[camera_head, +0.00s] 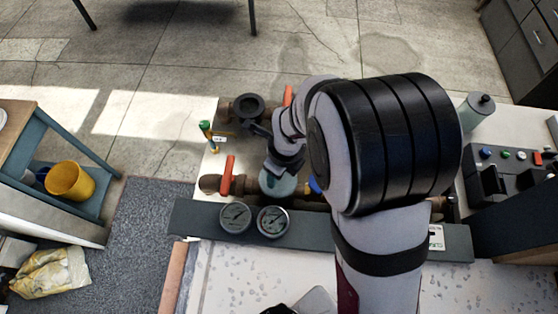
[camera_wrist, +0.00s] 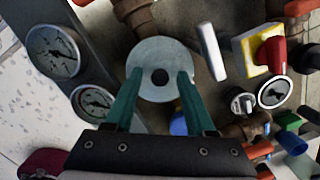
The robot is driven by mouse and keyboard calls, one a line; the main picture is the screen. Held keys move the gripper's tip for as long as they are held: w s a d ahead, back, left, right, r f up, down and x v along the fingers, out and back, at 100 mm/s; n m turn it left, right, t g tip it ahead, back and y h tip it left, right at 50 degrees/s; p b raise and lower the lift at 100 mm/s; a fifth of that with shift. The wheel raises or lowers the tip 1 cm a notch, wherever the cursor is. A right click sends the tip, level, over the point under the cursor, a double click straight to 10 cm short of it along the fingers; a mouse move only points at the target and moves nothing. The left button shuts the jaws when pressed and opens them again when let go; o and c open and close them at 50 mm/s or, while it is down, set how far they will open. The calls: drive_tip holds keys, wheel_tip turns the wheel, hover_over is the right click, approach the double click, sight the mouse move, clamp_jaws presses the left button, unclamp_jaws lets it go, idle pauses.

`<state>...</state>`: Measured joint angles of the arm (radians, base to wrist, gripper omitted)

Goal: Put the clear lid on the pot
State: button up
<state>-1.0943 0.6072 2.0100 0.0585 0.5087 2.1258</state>
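A pale round disc with a dark centre (camera_wrist: 160,52), which looks like the clear lid, lies below my gripper in the wrist view. In the head view a pale teal round thing (camera_head: 276,184), probably the same disc, sits among the pipes behind the gauges. My gripper (camera_wrist: 160,73) has its two teal fingers apart over the disc, one on each side of the dark centre. Contact with the disc cannot be told. A black round fitting with a dark opening (camera_head: 247,106), possibly the pot, stands farther back in the head view.
Two gauges (camera_head: 254,219) stand on the grey front bar. A red-orange handle (camera_head: 227,174) and a green-topped post (camera_head: 206,130) are at left. In the wrist view, a red knob on a yellow plate (camera_wrist: 268,50) and more valves crowd the right. A control box (camera_head: 506,172) stands at far right.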

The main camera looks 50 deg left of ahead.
sight(284, 182)
wheel_tip(284, 182, up, 13)
drive_tip(key=d, duration=0.1)
drive_tip(key=w+d+r+n, duration=0.1)
drive_tip(key=w+d+r, duration=0.1)
drive_tip(key=d, duration=0.5)
drive_tip(key=w+d+r+n, duration=0.2)
drive_tip(key=w+d, duration=0.1)
drive_tip(key=d, duration=0.4)
drive_tip(key=s+d+n, duration=0.3)
drive_tip(key=s+d, duration=0.1)
drive_tip(key=d, duration=0.4)
drive_tip(key=s+d+n, duration=0.3)
drive_tip(key=s+d, duration=0.1)
drive_tip(key=d, duration=0.4)
drive_tip(key=shift+d+r+n, duration=0.2)
drive_tip(key=shift+r+n, duration=0.1)
drive_tip(key=shift+r, duration=0.15)
drive_tip(key=shift+o, duration=0.2)
